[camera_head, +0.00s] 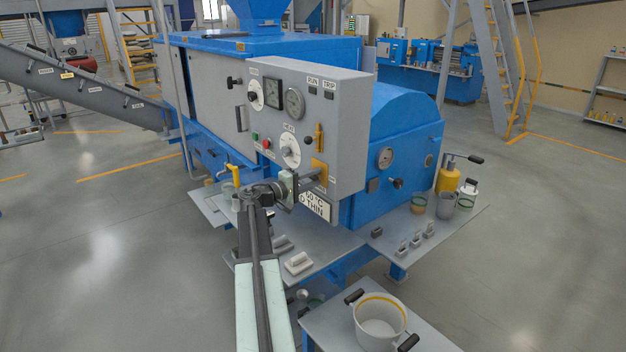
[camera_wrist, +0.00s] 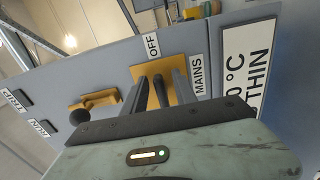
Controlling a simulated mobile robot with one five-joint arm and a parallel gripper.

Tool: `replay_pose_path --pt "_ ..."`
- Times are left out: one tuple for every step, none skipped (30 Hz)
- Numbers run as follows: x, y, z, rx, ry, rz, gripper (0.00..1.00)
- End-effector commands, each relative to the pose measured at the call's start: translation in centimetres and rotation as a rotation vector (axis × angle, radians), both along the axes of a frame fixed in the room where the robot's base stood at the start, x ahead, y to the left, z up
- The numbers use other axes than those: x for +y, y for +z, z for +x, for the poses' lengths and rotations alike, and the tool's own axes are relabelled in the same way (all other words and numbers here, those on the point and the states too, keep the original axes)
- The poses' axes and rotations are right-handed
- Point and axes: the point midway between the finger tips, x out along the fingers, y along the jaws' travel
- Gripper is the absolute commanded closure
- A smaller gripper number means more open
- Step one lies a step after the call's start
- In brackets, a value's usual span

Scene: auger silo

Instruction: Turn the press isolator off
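The press isolator is a yellow plate (camera_head: 320,168) low on the right of the grey control panel. In the wrist view, the yellow plate (camera_wrist: 155,78) sits between an OFF label (camera_wrist: 152,46) and a MAINS label (camera_wrist: 199,75). A dark handle (camera_wrist: 159,92) stands out from it. My gripper (camera_head: 305,181) is right in front of the plate. In the wrist view, my gripper (camera_wrist: 157,92) looks open, one finger on each side of the handle; contact cannot be told. The lower part of the handle is hidden behind my gripper body.
The control panel (camera_head: 345,115) also carries dials, RUN and TRIP lamps and a yellow lever (camera_head: 319,135) with a black knob. That knob (camera_wrist: 95,116) is close beside my gripper. A text sign (camera_head: 315,206) is just below. A shelf with small parts and a handled pot (camera_head: 380,318) stand in front.

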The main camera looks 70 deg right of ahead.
Motion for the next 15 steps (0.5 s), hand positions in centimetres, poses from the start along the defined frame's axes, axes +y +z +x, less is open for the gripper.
replay_pose_path --pt "0.0 0.0 0.0 0.0 0.0 0.0 0.66" --pt "0.0 0.0 0.0 0.0 -0.001 0.0 0.66" --pt "0.1 0.0 0.0 0.0 0.0 0.0 0.66" --pt "0.2 0.0 0.1 0.0 0.0 0.0 0.66" --pt "0.4 0.0 0.2 0.0 0.0 0.0 0.66" --pt "0.8 0.0 0.5 0.001 0.001 0.001 0.66" --pt "1.3 0.0 0.8 0.0 0.002 0.0 0.66" --pt "1.8 0.0 1.1 0.0 0.003 0.0 0.66" --pt "2.5 0.0 1.5 0.0 0.002 0.0 0.66" --pt "3.0 0.0 1.9 0.0 0.002 0.0 0.66" --pt "3.6 0.0 2.3 0.0 0.004 0.0 0.66" --pt "4.2 0.0 2.7 0.0 0.003 0.0 0.66" --pt "4.7 0.0 2.9 0.0 0.002 0.0 0.66" --pt "5.1 0.0 3.3 0.0 0.003 0.0 0.66" --pt "5.6 0.0 3.6 0.0 0.003 0.0 0.66"
